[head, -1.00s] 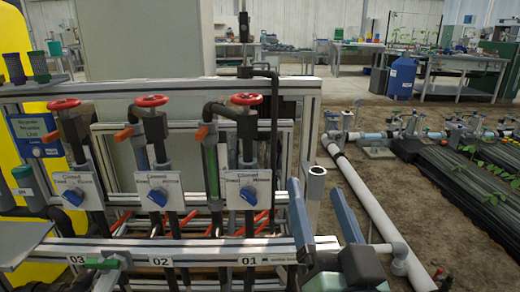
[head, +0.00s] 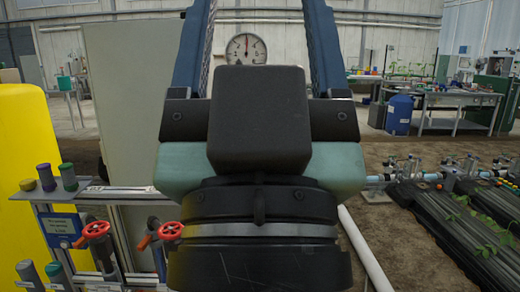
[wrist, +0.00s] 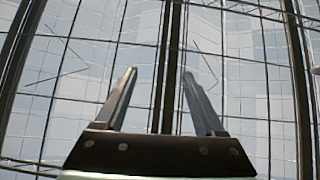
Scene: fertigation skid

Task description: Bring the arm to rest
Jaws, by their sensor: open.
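My gripper (head: 262,40) stands upright, large and close in the middle of the head view. Its two dark blue fingers are wide apart, with a round dial gauge and the pale wall visible between them. The fingertips run out of the top of the picture. In the wrist view my gripper (wrist: 160,85) shows both fingers spread with nothing between them, facing a glazed roof (wrist: 240,60) with dark bars. My gripper and wrist hide much of the skid in the head view.
The skid with red valve handwheels (head: 96,229) stands at the lower left, beside a yellow tank (head: 30,140). A white pipe (head: 366,250) runs along the soil at right, near dark planted beds (head: 455,220). A blue barrel (head: 399,114) and a workbench (head: 455,95) stand farther back.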

